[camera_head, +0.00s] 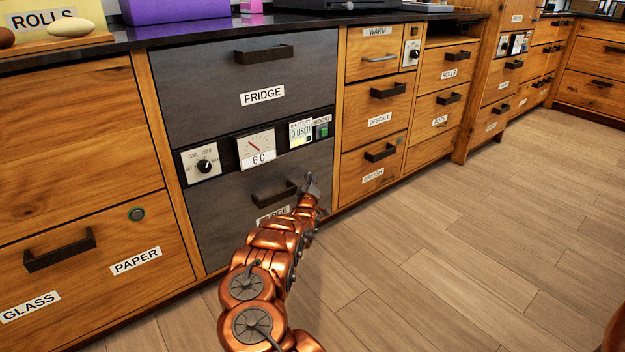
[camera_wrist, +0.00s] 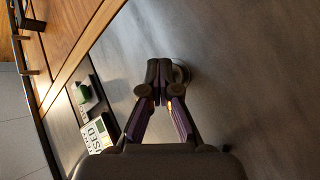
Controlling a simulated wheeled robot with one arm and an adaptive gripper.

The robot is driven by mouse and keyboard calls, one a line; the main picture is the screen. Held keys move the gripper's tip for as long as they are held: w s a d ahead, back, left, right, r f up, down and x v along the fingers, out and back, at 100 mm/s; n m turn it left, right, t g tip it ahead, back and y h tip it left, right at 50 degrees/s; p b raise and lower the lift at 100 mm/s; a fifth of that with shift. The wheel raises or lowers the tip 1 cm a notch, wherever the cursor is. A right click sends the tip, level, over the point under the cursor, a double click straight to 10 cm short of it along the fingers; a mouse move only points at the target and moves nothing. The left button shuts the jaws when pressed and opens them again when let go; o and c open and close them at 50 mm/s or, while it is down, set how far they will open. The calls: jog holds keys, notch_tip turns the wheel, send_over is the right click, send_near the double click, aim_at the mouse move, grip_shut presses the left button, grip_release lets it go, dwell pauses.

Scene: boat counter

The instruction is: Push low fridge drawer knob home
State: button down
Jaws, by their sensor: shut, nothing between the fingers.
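The low fridge drawer (camera_head: 220,217) is a dark grey front with a black bar handle (camera_head: 274,195), below the control strip. Its front also fills much of the wrist view (camera_wrist: 245,70). My gripper (camera_head: 312,184) is at the drawer's right side in the head view, and its fingers are shut and empty. In the wrist view the shut fingertips (camera_wrist: 160,68) point at the grey front. A small round dark knob (camera_wrist: 181,73) shows just right of them, partly hidden behind a finger. I cannot tell whether they touch. In the head view my gripper and arm hide the knob.
The upper fridge drawer (camera_head: 215,75) is above the strip with a dial (camera_head: 204,166), a gauge (camera_head: 257,148) and a green switch (camera_head: 322,131). Wooden drawers with bar handles (camera_head: 380,153) stand to the right. The wooden floor (camera_head: 480,230) in front is clear.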

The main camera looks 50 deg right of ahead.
jog(key=shift+w, duration=0.6)
dwell(0.3)
jog(key=shift+w+a+r, duration=0.25)
jog(key=shift+w+r, duration=0.25)
jog(key=shift+w, duration=0.1)
dwell(0.3)
jog(key=shift+s+f+p, duration=0.1)
jog(key=shift+s+p, duration=0.2)
jog(key=shift+p, duration=0.1)
jog(key=shift+s+a+f+p, duration=0.15)
jog(key=shift+s+f+p, duration=0.05)
jog(key=shift+s+p, duration=0.75)
jog(key=shift+s+a+f+p, duration=0.15)
jog(key=shift+s+f+p, duration=0.05)
jog(key=shift+s+p, duration=0.7)
jog(key=shift+s, duration=0.15)
